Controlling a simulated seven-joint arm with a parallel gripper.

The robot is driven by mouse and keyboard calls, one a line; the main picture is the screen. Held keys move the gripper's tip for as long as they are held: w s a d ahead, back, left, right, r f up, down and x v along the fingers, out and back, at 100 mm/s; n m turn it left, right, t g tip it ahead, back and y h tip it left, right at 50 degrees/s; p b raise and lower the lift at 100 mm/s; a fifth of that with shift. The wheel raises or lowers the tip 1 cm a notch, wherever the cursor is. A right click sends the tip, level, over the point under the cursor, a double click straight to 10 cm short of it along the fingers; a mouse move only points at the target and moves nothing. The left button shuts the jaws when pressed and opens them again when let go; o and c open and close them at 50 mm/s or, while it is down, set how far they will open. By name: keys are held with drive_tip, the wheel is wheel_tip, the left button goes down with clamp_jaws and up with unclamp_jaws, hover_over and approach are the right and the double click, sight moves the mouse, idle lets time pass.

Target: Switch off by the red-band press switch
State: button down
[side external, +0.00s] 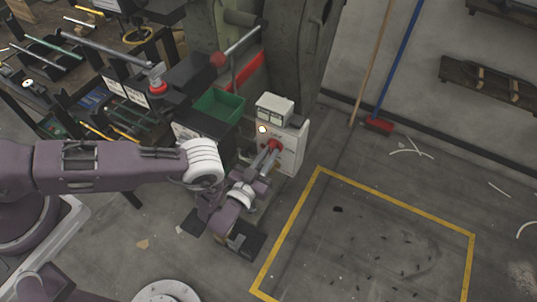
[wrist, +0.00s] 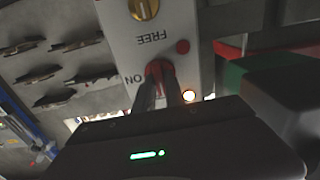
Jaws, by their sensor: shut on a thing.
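A white switch box (side external: 292,150) stands at the foot of the press with a red band (side external: 250,70). My gripper (side external: 270,155) reaches its front, with both fingers around a red knob (side external: 276,144). In the wrist view my gripper (wrist: 167,92) is shut on the red knob (wrist: 158,68), beside the upside-down word ON. The upside-down word FREE and a small red button (wrist: 183,46) are also on the panel, with a brass knob (wrist: 143,8) at the top edge. A lamp (wrist: 189,95) near the knob glows; it also glows in the side view (side external: 263,129). The knob's pointing direction is unclear.
A green bin (side external: 219,106) stands left of the switch box. Tool racks (side external: 95,90) fill the upper left. A broom (side external: 380,124) leans at the wall. The yellow-outlined floor area (side external: 318,170) at the right has only small scraps on it.

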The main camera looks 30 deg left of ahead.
drive_tip(key=c, duration=1.4)
unclamp_jaws()
drive_tip(key=s, duration=0.7)
drive_tip(key=shift+s, duration=0.1)
